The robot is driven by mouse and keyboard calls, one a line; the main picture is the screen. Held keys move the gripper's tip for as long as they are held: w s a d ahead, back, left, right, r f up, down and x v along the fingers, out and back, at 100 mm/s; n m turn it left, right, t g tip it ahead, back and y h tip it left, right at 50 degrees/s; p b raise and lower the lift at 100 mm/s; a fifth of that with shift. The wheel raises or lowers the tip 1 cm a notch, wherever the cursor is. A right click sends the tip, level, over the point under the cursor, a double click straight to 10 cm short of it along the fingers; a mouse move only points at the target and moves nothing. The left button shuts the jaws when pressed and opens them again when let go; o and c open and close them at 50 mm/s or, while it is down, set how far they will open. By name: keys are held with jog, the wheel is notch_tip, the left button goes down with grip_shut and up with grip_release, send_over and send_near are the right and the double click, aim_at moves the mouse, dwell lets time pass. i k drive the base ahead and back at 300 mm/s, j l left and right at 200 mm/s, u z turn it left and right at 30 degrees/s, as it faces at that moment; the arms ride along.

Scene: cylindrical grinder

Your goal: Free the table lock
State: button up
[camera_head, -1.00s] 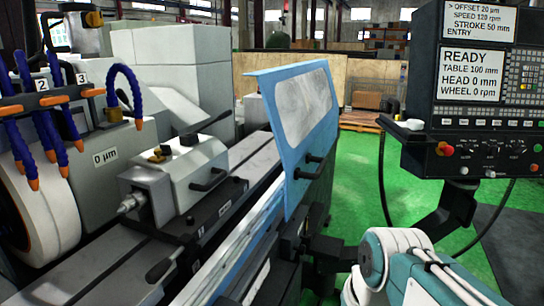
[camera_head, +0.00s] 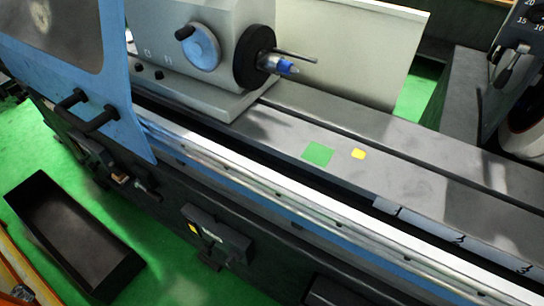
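The grinder's long grey table (camera_head: 310,120) runs from the upper left to the lower right. Green and yellow marks lie on its top. Below its front edge, a dark box (camera_head: 217,236) with a small yellow label sits on the machine's front. A dark bracket with a short lever (camera_head: 145,190) is further left. I cannot tell for certain which of these is the table lock or how it is set. My gripper is not in view.
A workhead (camera_head: 205,55) with a blue-faced dial and a black chuck stands on the table. The blue guard (camera_head: 110,70) with two black handles is at the left. A black open tray (camera_head: 75,235) lies on the green floor. The grinding wheel (camera_head: 525,130) is partly visible at the right.

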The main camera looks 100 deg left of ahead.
aim_at(155, 196)
jog(key=u, duration=4.3)
jog(key=i+j+u, duration=0.1)
jog(key=i, duration=0.35)
jog(key=i+j, duration=0.25)
jog(key=i, duration=0.25)
jog(key=u, duration=0.05)
